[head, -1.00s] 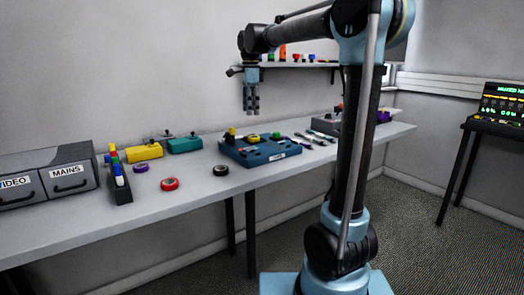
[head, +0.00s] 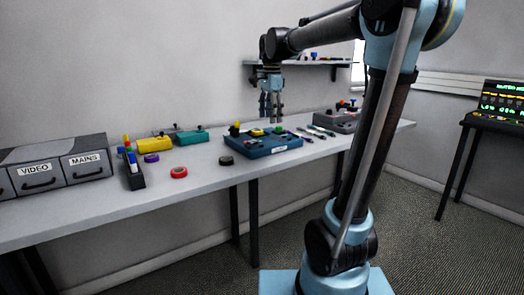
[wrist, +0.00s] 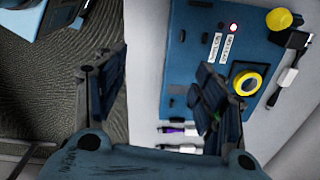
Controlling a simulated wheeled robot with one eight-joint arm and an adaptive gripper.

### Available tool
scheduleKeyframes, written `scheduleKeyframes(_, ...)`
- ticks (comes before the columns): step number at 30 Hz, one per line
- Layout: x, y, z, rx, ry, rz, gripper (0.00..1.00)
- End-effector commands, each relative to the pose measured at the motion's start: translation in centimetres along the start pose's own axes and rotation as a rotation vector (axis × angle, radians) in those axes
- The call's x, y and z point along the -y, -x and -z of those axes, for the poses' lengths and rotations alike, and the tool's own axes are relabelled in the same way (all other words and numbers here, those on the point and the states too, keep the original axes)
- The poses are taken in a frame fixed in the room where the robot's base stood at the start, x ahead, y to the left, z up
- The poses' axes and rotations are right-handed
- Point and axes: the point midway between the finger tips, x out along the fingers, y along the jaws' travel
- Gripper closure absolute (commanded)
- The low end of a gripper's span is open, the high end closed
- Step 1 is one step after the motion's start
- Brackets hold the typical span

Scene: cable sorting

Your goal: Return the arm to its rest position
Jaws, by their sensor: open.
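My gripper (head: 271,117) hangs downward over the back of the grey workbench (head: 210,185), above the blue panel box (head: 275,150). Its fingers are spread and nothing is between them. In the wrist view my gripper (wrist: 158,95) is also open and empty, with the blue panel box (wrist: 185,50) beyond its right finger. The bench edge and carpet lie under its left side. My arm is raised, with its upper link leaning right and the forelink reaching left.
Drawers marked VIDEO and MAINS (head: 88,166), a dark holder (head: 132,172), yellow (head: 153,145) and teal (head: 192,137) boxes, and red (head: 179,172), purple (head: 151,158) and black (head: 226,160) rolls stand on the bench. A wall shelf (head: 310,64) is behind my gripper.

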Motion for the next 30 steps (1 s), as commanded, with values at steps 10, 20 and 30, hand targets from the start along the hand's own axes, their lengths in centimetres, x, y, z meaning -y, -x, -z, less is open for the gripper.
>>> scheduleKeyframes(10, -10.4, -5.2, 2.7, -0.021, 0.323, 0.042, 0.36)
scheduleKeyframes(20, -20.0, -12.4, 3.7, -0.063, 0.655, 0.073, 0.36)
scheduleKeyframes(30, -28.5, -21.3, 3.4, -0.123, 0.987, 0.083, 0.36)
